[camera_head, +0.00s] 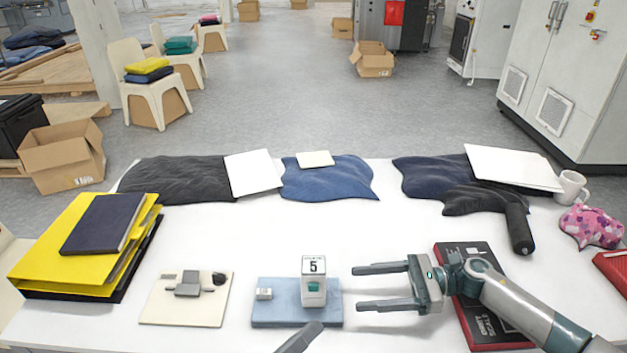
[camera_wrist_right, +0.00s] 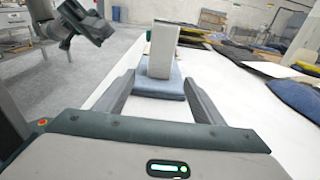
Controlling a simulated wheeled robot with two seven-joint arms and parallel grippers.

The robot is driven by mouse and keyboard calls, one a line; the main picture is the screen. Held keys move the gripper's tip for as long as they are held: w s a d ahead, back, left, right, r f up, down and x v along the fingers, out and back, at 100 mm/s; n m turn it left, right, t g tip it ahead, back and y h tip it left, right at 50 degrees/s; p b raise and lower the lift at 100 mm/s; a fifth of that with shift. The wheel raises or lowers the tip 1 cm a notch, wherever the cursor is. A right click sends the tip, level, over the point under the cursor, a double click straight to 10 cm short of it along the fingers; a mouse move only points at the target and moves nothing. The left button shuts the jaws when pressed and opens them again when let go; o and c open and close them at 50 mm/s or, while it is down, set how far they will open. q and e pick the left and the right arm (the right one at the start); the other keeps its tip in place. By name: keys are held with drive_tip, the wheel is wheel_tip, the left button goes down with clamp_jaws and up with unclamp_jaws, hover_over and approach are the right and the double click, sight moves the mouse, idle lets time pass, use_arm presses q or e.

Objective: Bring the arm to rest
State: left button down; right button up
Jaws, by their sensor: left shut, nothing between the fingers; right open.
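My right gripper (camera_head: 358,288) is open and empty above the right part of the white table, its two fingers pointing left. A white device marked 5 (camera_head: 314,266) with a green button stands on a blue-grey plate (camera_head: 268,312), just beyond the fingertips. In the right wrist view the white device (camera_wrist_right: 163,45) stands ahead between the open fingers, on the blue plate (camera_wrist_right: 160,88). My left gripper (camera_head: 300,338) shows only partly at the bottom edge of the head view, in front of the plate. It also shows at the upper left of the wrist view (camera_wrist_right: 88,22).
A cream board (camera_head: 160,308) with a grey fixture lies left of the plate. Yellow binders (camera_head: 60,262) are stacked at the far left. A red and black box (camera_head: 495,332) lies beneath my right wrist. Dark cloths (camera_head: 180,180) and a mug (camera_head: 571,188) line the back.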

drive_tip(key=shift+d+r, duration=0.1)
drive_tip(key=shift+d, duration=0.5)
drive_tip(key=shift+r, duration=0.1)
